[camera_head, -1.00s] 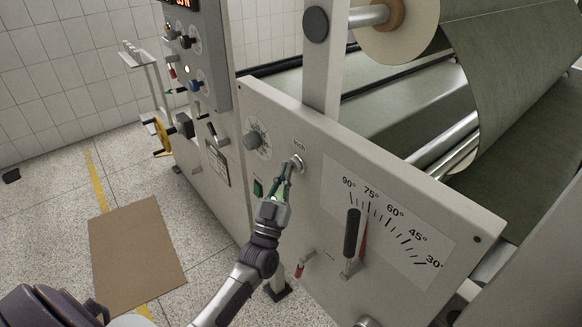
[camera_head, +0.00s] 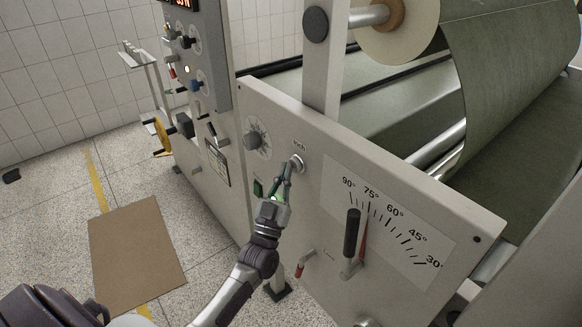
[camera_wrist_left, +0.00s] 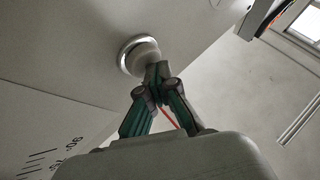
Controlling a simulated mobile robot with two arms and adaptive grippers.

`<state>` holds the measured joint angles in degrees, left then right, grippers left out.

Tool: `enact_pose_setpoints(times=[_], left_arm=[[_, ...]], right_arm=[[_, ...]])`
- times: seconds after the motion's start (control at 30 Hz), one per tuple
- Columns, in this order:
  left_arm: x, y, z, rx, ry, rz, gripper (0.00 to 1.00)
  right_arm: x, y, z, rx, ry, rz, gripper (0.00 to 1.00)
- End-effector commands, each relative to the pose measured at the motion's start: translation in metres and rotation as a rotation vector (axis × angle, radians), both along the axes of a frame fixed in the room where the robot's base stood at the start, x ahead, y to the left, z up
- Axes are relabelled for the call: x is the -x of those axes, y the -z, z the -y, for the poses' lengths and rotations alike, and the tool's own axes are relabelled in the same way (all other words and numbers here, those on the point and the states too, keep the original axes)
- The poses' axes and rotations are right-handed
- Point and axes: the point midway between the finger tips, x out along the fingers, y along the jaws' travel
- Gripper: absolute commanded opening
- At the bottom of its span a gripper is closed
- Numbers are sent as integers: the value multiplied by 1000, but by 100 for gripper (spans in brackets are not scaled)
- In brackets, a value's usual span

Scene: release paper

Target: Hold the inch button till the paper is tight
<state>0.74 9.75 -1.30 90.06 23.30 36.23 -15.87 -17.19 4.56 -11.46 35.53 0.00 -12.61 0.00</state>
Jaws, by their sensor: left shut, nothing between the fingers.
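The inch button (camera_head: 298,160) is a pale round button in a metal ring on the machine's front panel, below the label "Inch". It also shows in the left wrist view (camera_wrist_left: 139,57). My left gripper (camera_head: 290,166) is shut and empty, with its fingertips at the button's face; they seem to touch it. In the left wrist view the fingertips (camera_wrist_left: 157,75) cover the button's lower right edge. The green paper (camera_head: 505,70) hangs from the roll at the upper right and runs down under a metal roller. My right gripper is not in view.
An angle scale with a black-handled lever (camera_head: 352,232) is to the right of the button. A red-tipped lever (camera_head: 300,268) sits below. A brown mat (camera_head: 138,255) lies on the floor.

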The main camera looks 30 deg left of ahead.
Motion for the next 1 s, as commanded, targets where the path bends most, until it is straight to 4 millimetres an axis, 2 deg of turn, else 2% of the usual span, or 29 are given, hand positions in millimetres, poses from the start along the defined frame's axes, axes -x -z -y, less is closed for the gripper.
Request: enact_pose_setpoints(times=[0.77, 1.0], left_arm=[[0, 0, 0, 0, 1, -1, 0], [8, 0, -3, 0, 0, -2, 0]], right_arm=[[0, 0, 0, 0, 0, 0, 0], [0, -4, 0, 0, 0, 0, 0]])
